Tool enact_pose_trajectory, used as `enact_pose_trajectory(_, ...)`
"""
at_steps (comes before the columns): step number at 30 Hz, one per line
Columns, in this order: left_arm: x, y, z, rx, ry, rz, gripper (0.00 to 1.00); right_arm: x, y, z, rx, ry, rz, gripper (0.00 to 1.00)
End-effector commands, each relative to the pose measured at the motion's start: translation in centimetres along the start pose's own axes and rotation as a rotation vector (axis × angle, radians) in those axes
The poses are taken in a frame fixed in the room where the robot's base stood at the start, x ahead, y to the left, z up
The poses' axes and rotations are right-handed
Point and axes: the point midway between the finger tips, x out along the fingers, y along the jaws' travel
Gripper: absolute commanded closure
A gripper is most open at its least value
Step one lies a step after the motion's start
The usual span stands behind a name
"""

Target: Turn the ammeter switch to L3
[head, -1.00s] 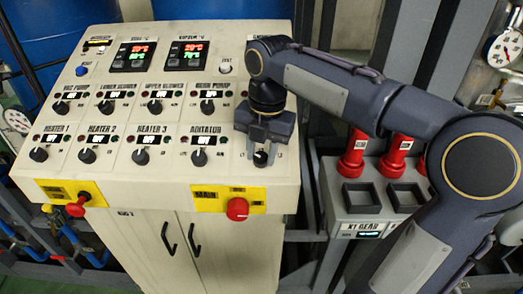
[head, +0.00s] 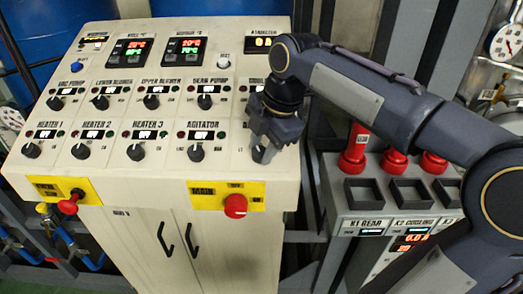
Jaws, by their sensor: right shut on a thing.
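The ammeter switch (head: 261,154) is a black knob at the lower right of the cream control panel (head: 120,181). It is mostly hidden behind my right gripper (head: 266,146). The right gripper comes down from above and is shut on the knob, tilted in the picture. The knob's pointer direction and most of its position labels are covered; a small mark shows at its left. My left gripper is not in view.
Black knobs for heaters, blowers, pumps and the agitator (head: 196,152) sit left of the gripper. A red main switch (head: 236,206) is on the yellow plate below. Red-handled parts (head: 355,150) stand on a grey box at right.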

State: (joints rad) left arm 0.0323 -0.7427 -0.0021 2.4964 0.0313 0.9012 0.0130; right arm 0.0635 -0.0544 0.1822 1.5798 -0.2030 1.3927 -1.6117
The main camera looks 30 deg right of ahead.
Motion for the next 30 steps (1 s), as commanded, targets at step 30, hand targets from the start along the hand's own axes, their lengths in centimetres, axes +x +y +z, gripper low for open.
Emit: enact_pose_trajectory(30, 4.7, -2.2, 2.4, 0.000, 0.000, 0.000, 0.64, 0.3, -0.8, -0.2, 0.901, 0.035, 0.339, 0.91)
